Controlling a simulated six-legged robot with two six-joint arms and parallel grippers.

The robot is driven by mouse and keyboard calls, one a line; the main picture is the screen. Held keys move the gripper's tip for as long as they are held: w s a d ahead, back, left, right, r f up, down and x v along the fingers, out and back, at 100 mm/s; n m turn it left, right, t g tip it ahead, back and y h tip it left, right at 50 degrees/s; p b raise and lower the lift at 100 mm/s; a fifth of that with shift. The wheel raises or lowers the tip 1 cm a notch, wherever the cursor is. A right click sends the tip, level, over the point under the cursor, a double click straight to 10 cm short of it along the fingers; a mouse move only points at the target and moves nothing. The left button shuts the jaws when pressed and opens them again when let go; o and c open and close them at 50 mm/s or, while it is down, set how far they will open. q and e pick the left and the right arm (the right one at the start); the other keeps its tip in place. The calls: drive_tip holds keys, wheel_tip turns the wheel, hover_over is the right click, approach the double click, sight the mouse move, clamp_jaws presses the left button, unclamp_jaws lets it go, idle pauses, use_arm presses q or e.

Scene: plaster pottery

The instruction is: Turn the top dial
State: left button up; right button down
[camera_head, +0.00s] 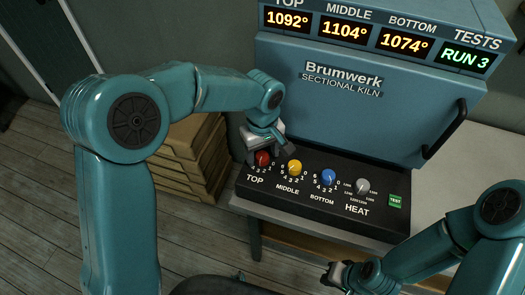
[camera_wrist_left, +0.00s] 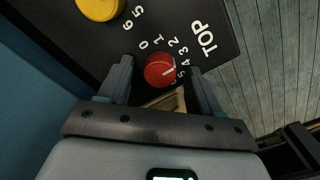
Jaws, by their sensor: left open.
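The red top dial (camera_head: 262,158) is at the left end of the black control panel (camera_head: 310,212), above the word TOP. My left gripper (camera_head: 263,148) is at this dial, coming from behind and above. In the left wrist view the red dial (camera_wrist_left: 160,70) lies between the tips of my open left gripper (camera_wrist_left: 162,78), with a gap on both sides. A light pointer mark on the dial faces the numbers 3 to 4. My right gripper (camera_head: 333,272) is low at the right, away from the panel; its jaw opening is too small to tell.
The yellow middle dial (camera_head: 295,167), blue bottom dial (camera_head: 328,177), grey heat dial (camera_head: 362,186) and green test button (camera_head: 395,200) sit to the right. The kiln (camera_head: 350,100) rises behind, its displays reading 1092, 1104, 1074 and RUN 3. Stacked boxes (camera_head: 190,150) stand left.

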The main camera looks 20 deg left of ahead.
use_arm(q)
drive_tip(key=shift+s, duration=0.1)
drive_tip(key=shift+f, duration=0.1)
drive_tip(key=c, duration=1)
drive_tip(key=shift+c, duration=0.2)
